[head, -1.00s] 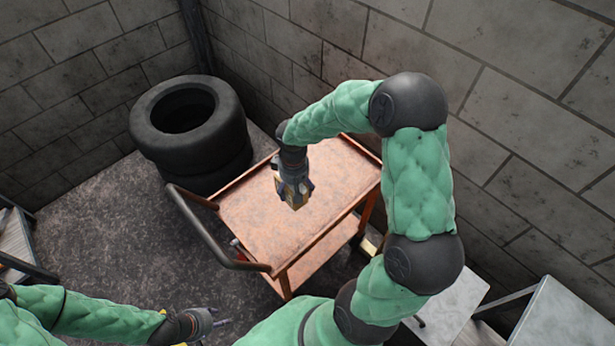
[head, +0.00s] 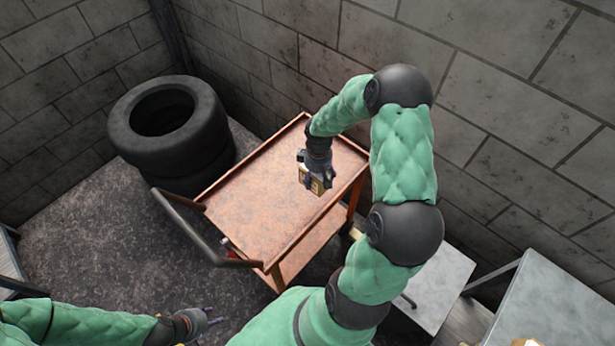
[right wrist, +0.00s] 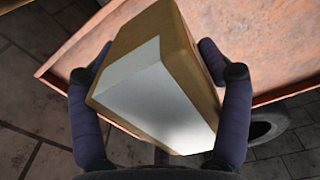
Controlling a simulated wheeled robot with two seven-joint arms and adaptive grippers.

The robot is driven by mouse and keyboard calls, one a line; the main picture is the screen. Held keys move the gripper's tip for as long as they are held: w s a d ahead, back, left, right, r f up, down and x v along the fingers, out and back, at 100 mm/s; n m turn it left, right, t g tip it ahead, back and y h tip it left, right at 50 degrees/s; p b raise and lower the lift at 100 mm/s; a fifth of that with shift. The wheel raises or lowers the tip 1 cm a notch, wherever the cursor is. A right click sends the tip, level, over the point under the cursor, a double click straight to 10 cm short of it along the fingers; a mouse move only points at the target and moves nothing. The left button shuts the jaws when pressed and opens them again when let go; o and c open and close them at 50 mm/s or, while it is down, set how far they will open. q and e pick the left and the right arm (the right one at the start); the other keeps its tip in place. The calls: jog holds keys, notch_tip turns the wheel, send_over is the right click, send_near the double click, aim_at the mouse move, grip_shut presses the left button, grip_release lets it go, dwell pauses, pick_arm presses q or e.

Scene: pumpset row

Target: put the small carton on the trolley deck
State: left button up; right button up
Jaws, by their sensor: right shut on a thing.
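The small carton (right wrist: 178,60) is brown with a pale label and sits between the two fingers of my right gripper (right wrist: 160,95) in the right wrist view. In the head view my right gripper (head: 316,178) is shut on the carton (head: 318,187), over the right part of the trolley deck (head: 255,205). I cannot tell whether the carton touches the deck. The trolley is orange-brown with a raised rim and a dark push handle. My left gripper (head: 207,318) is low at the bottom left, away from the trolley, its fingers apart and empty.
Stacked black tyres (head: 165,125) stand left of the trolley. A block wall (head: 480,110) runs close behind and to the right. Grey tables (head: 440,285) stand at the lower right. The trolley handle (head: 190,232) sticks out at its left end. The visible deck is otherwise clear.

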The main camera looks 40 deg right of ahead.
jog(key=w+f, duration=0.2)
jog(key=w+d+f+b, duration=0.1)
jog(key=w+f, duration=0.1)
jog(key=w+d+f+b, duration=0.1)
jog(key=w+f, duration=0.1)
jog(key=shift+w+d+f, duration=0.2)
jog(key=shift+d+f, duration=0.05)
jog(key=shift+f, duration=0.1)
notch_tip(320, 180, down, 3)
jog(key=shift+w+f+b, duration=0.1)
jog(key=shift+f+b, duration=0.05)
jog(key=shift+b, duration=0.4)
jog(key=o, duration=1.3)
jog(key=shift+r, duration=0.4)
notch_tip(320, 180, up, 11)
jog(key=p, duration=0.3)
jog(key=shift+r, duration=0.2)
